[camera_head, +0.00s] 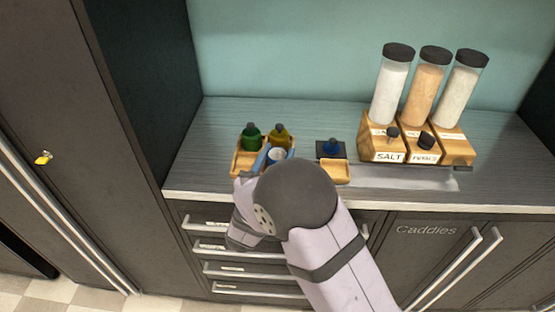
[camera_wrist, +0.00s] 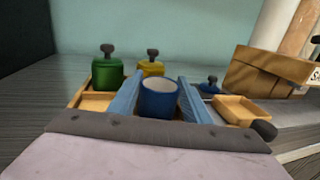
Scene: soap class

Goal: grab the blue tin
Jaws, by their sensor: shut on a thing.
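The blue tin (camera_wrist: 158,105) is a small open cup with a pale inside, and it stands upright. In the head view the blue tin (camera_head: 277,157) sits at the front right of a wooden caddy (camera_head: 238,169). My gripper (camera_wrist: 158,88) has a blue finger on each side of the tin and is shut on it. In the head view my gripper (camera_head: 268,158) is partly hidden by my arm. A blue lid with a dark knob (camera_head: 331,147) lies apart on a dark square base (camera_head: 321,154) to the right. The tin's bottom is hidden.
A green tin (camera_head: 251,136) and a yellow tin (camera_head: 279,136), both lidded, stand just behind the blue tin. A small wooden tray (camera_head: 335,172) is to the right. Tall jars (camera_head: 425,85) on a wooden dispenser (camera_head: 384,151) stand farther right. The counter's left end (camera_head: 205,150) is clear.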

